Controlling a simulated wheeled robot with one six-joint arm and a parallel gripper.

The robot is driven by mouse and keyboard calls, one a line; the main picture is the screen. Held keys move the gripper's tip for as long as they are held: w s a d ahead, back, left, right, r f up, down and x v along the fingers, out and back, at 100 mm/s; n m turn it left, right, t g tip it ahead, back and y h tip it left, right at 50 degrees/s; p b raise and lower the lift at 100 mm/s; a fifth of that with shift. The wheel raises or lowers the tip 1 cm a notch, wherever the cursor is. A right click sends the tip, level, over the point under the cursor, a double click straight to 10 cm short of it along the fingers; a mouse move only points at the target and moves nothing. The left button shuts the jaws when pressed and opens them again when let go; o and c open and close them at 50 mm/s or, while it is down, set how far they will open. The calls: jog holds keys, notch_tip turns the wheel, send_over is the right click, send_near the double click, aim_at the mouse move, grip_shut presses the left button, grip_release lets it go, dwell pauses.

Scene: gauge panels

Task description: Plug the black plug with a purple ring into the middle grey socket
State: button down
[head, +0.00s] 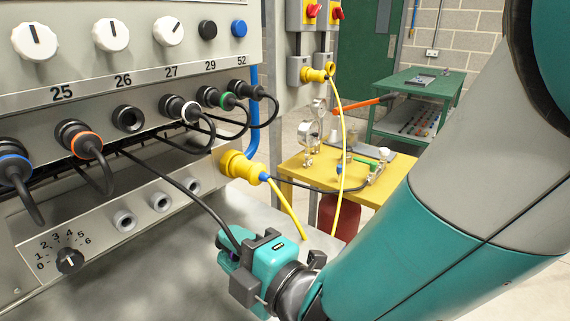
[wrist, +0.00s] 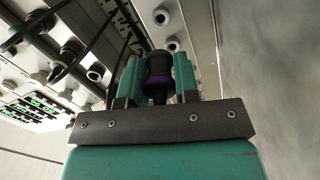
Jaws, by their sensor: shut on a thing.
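The black plug with a purple ring (wrist: 159,66) is between the two teal fingers of my gripper (wrist: 157,82) in the wrist view. In the head view my gripper (head: 240,250) is shut on it, low in front of the panel, and mostly hides the plug. The plug's black cable runs from it up to the panel. The middle grey socket (head: 160,201) is empty, in a row of three on the lower sloped strip, left of and above my gripper. The held plug is apart from it. In the wrist view I cannot tell which grey socket is the middle one.
Above are black sockets holding plugs with blue, orange (head: 86,145), white and green rings, with hanging cables. The black socket (head: 128,118) under 26 is empty. A yellow connector (head: 240,167) sticks out right of the grey sockets. The metal surface below is clear.

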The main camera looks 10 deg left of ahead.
jog(key=shift+w+d+f+m+b, duration=0.1)
jog(key=shift+w+f+m+b, duration=0.2)
jog(key=shift+f+m+b, duration=0.6)
jog(key=shift+r+m+b, duration=0.2)
jog(key=shift+m+b, duration=0.6)
jog(key=shift+m, duration=0.2)
jog(key=shift+s+r+m+b, duration=0.4)
jog(key=shift+m+b, duration=0.5)
jog(key=shift+b, duration=0.1)
jog(key=shift+s+a+r+m+g+y+b, duration=0.2)
jog(key=shift+s+r+m+g+y+b, duration=0.15)
jog(key=shift+r+m+g+b, duration=0.1)
jog(key=shift+s+a+r, duration=0.1)
jog(key=shift+r, duration=0.1)
jog(key=p+x, duration=0.2)
jog(key=shift+a+r+p, duration=0.15)
jog(key=shift+a+p, duration=0.1)
jog(key=shift+p, duration=0.1)
jog(key=p+x, duration=0.6)
jog(key=x, duration=0.2)
jog(key=shift+p, duration=0.3)
